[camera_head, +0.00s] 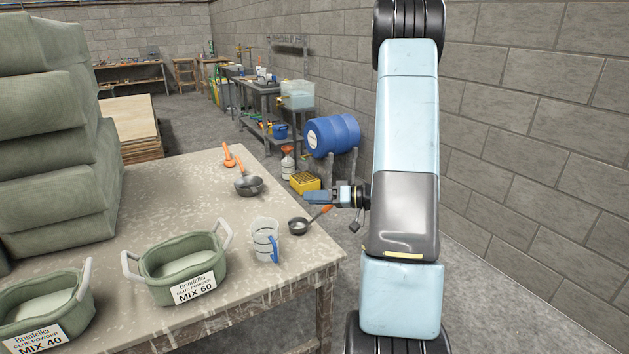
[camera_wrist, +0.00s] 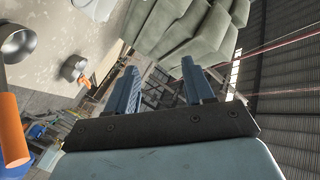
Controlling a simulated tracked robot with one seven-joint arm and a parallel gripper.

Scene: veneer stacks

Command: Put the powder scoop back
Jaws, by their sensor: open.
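A dark metal scoop (camera_head: 299,227) with an orange handle lies near the right edge of the table, its handle pointing toward my gripper (camera_head: 316,196). Its bowl (camera_wrist: 18,42) and orange handle (camera_wrist: 12,130) show at the left of the wrist view. A second scoop (camera_head: 249,186) with an orange handle lies farther back on the table; it also shows in the wrist view (camera_wrist: 72,68). My gripper (camera_wrist: 156,82) is open and empty, above and beyond the near scoop, apart from it. Two green tubs of glue powder, MIX 60 (camera_head: 190,264) and MIX 40 (camera_head: 45,300), stand at the front left.
A clear jug (camera_head: 264,238) with a blue handle stands between the MIX 60 tub and the near scoop. Stacked green sacks (camera_head: 55,150) fill the table's left side. An orange object (camera_head: 228,154) lies at the far edge. The table (camera_head: 140,200) is bare in the middle.

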